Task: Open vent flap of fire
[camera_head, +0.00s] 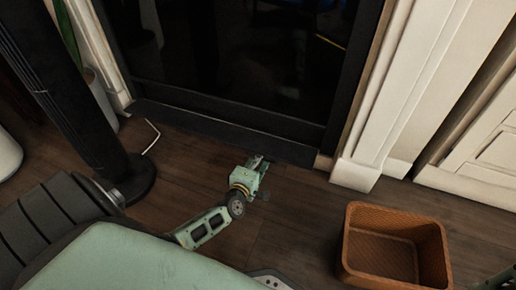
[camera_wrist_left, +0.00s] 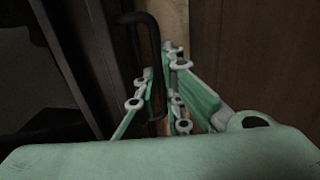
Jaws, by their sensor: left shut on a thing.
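The fire is a dark glass-fronted fireplace (camera_head: 235,60) set in a white surround, with a black ledge (camera_head: 225,128) along its bottom. My left gripper (camera_head: 256,163) is low at the right part of this ledge. In the left wrist view, a thin black bent handle (camera_wrist_left: 153,45) runs down between the fingers of my left gripper (camera_wrist_left: 160,72), which are shut on it. The fingers hide part of the handle. I cannot tell which flap it belongs to or how far that flap is open.
A brown woven basket (camera_head: 352,245) stands on the wooden floor at the lower right. A black column on a round base (camera_head: 135,180) stands at the left, with a plant pot (camera_head: 103,98) behind it. The floor between the basket and the ledge is clear.

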